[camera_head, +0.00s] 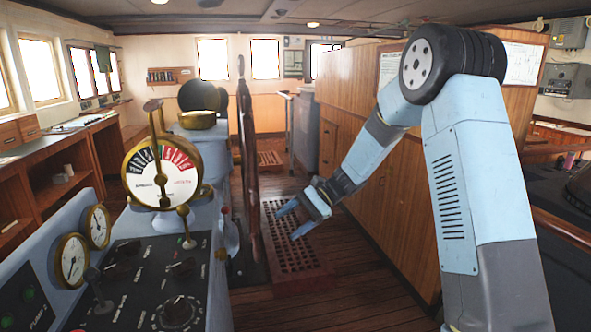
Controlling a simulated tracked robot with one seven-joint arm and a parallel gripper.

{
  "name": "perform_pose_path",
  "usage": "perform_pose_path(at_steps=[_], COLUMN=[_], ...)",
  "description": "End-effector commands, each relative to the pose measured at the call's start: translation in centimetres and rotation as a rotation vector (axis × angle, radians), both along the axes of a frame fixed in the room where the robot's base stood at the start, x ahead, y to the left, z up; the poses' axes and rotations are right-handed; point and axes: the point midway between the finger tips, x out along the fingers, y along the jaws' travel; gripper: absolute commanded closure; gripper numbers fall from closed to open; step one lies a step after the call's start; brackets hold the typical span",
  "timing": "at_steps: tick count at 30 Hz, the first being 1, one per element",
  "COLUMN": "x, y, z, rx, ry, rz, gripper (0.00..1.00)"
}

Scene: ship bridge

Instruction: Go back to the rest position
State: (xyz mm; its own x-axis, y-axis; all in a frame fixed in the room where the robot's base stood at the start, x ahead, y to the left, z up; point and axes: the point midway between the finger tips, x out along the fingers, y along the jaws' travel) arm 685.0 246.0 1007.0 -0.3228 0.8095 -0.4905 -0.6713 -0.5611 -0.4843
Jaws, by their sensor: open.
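My gripper (295,221) is open and empty in the middle of the head view. Its two light blue fingers point left and down, in front of a reddish-brown floor grating (285,262). My blue and grey arm reaches in from the lower right, bends at a dark joint at the top right and slopes down to the gripper. No object shows between the fingers.
A console (150,255) with an engine telegraph (160,178), gauges and levers stands at the left. A wooden wheel (247,165) stands edge-on left of my gripper. Wooden cabinets (375,195) stand behind my arm. Wooden floor (350,295) lies open at the lower middle.

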Motion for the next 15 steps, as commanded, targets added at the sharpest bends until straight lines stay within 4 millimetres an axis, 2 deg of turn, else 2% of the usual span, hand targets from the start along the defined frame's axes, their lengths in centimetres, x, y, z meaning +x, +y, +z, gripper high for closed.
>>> perform_pose_path(at_steps=[3, 15], x=[-1.9, -8.5], y=[-1.6, -7.3], z=[2.4, 8.4], rx=[-0.063, -0.282], ry=[-0.084, -0.355], rz=[0.032, 0.130], gripper=[0.31, 0.31])
